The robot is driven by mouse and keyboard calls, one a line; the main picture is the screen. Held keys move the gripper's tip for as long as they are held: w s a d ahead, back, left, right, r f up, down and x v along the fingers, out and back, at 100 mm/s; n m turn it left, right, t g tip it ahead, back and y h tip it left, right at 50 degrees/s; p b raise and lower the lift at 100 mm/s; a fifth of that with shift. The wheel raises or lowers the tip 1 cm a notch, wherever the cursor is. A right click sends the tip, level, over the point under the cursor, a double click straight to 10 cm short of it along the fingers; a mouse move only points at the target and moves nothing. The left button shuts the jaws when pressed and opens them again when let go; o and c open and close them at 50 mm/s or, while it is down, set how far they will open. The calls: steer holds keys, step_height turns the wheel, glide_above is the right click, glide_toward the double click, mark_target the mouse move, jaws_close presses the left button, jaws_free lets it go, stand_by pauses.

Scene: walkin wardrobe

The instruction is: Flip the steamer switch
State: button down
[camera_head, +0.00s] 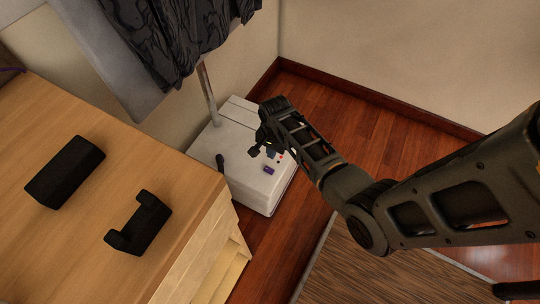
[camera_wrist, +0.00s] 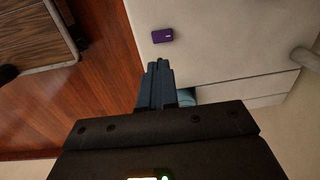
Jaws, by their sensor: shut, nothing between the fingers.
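The steamer (camera_head: 240,187) is a white box on the wood floor in the corner, with a metal pole (camera_head: 208,92) rising from it. Its small purple switch (camera_head: 269,170) is on the top face, and shows in the wrist view (camera_wrist: 162,35) as a purple block with a light mark. My gripper (camera_head: 258,151) is over the steamer top, a little beyond the switch in the head view. In the wrist view my gripper (camera_wrist: 158,66) is shut and empty, its tips pointing toward the switch with a gap between them in the picture. I cannot tell the height above the surface.
A wooden dresser (camera_head: 110,140) stands at the left with two black objects on top (camera_head: 65,172) (camera_head: 138,222). Dark clothing (camera_head: 165,40) hangs behind the steamer. Bare floor is right of the steamer.

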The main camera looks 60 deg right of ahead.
steer(key=shift+s+r+p, duration=0.1)
steer(key=shift+r+p, duration=0.2)
steer(key=shift+r, duration=1.4)
